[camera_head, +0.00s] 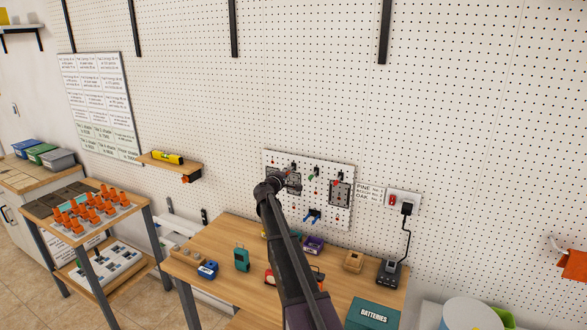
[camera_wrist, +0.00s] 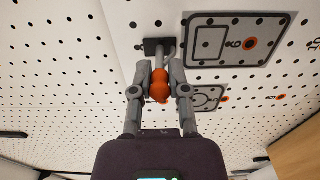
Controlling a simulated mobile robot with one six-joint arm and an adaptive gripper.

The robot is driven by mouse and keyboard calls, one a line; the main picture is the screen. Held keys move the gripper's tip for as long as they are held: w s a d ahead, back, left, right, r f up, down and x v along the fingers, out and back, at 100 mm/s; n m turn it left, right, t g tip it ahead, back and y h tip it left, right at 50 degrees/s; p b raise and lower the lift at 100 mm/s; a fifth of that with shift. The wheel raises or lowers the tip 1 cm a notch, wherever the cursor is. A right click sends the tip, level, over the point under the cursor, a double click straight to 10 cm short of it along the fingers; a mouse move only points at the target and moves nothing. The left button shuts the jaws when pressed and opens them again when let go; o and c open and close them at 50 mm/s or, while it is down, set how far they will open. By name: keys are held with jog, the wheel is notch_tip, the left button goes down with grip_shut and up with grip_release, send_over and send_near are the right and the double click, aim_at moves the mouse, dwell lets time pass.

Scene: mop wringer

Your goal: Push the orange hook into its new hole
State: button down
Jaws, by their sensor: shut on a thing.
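The orange hook (camera_wrist: 160,86) sits between the two grey fingers of my gripper (camera_wrist: 160,94) in the wrist view. The gripper is shut on its rounded orange part. A pale stem runs from the hook toward a dark square plate (camera_wrist: 153,45) at the white board (camera_wrist: 110,75). I cannot tell whether the stem's tip is in a hole. To the right, a grey outlined panel carries an orange-ringed mark (camera_wrist: 251,43). In the head view, my gripper (camera_head: 277,183) is at the left part of the small pegboard panel (camera_head: 325,170), and my arm hides the hook.
A workbench (camera_head: 215,245) below the panel holds a green item (camera_head: 242,258), a blue item (camera_head: 208,270), a purple item (camera_head: 313,245) and a batteries box (camera_head: 373,313). A power switch and plug (camera_head: 403,204) are right of the panel. A shelf (camera_head: 170,168) projects at left.

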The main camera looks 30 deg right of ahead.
jog(key=c, duration=0.5)
grip_release()
jog(key=shift+d, duration=0.1)
jog(key=shift+c, duration=0.2)
jog(key=shift+s, duration=0.1)
jog(key=v, duration=1.2)
jog(key=s+a+f+m+g+y, duration=0.3)
jog(key=s+f, duration=0.4)
jog(key=s, duration=0.2)
jog(key=s+a+f+m+g+y, duration=0.2)
jog(key=s+a+f+m+g, duration=0.15)
jog(key=s+f, duration=0.4)
jog(key=s+a+f+g+y, duration=0.2)
jog(key=s+a+y, duration=0.2)
jog(key=s+a, duration=0.3)
jog(key=s+a+f+m+g+y+b, duration=0.1)
jog(key=s+a+y, duration=0.4)
jog(key=s, duration=0.8)
jog(key=a+f+g, duration=0.1)
jog(key=a+f, duration=0.1)
jog(key=a, duration=0.1)
jog(key=shift+s+f, duration=0.3)
jog(key=shift+s, duration=0.05)
